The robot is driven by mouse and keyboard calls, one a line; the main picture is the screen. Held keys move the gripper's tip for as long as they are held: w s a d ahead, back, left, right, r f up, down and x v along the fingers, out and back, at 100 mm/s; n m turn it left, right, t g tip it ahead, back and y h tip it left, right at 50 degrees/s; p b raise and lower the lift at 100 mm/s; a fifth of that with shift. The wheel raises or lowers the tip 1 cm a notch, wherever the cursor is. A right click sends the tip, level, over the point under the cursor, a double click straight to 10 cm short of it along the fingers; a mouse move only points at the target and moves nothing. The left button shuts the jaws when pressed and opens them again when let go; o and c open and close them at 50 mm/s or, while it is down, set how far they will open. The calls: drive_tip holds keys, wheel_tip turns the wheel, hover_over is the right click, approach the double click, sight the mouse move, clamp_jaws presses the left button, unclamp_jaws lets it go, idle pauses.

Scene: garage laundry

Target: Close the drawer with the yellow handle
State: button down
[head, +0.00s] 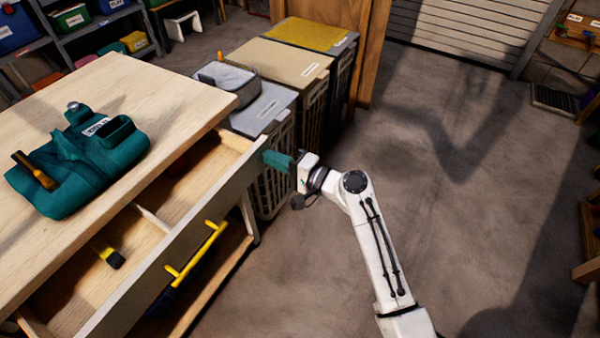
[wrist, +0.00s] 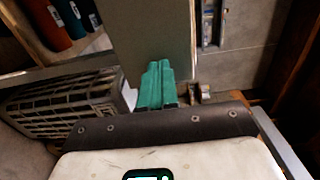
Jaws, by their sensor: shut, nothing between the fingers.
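The wooden drawer (head: 150,262) under the workbench is pulled out, and its inside shows. Its yellow bar handle (head: 197,252) is on the outer face of the drawer front. My gripper (head: 275,158) has teal fingers, shut and empty, at the far end of the drawer front. In the wrist view the closed fingers (wrist: 157,82) lie over a flat grey-green panel (wrist: 150,35), likely the drawer front. I cannot tell whether they touch it. The handle cannot be made out in the wrist view.
A teal tool bag (head: 85,160) lies on the workbench top (head: 150,90). A small yellow-and-black object (head: 108,254) is in the drawer beside a divider. Lidded laundry hampers (head: 270,105) stand behind my gripper. The floor (head: 480,170) on the right is clear.

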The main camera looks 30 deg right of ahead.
sight(223, 142)
drive_tip(key=b+x, duration=0.6)
drive_tip(key=x, duration=1)
drive_tip(key=shift+f, duration=0.15)
drive_tip(key=shift+w+a, duration=0.15)
drive_tip(key=shift+a, duration=0.05)
drive_tip(key=shift+w+r, duration=0.1)
drive_tip(key=shift+r, duration=0.25)
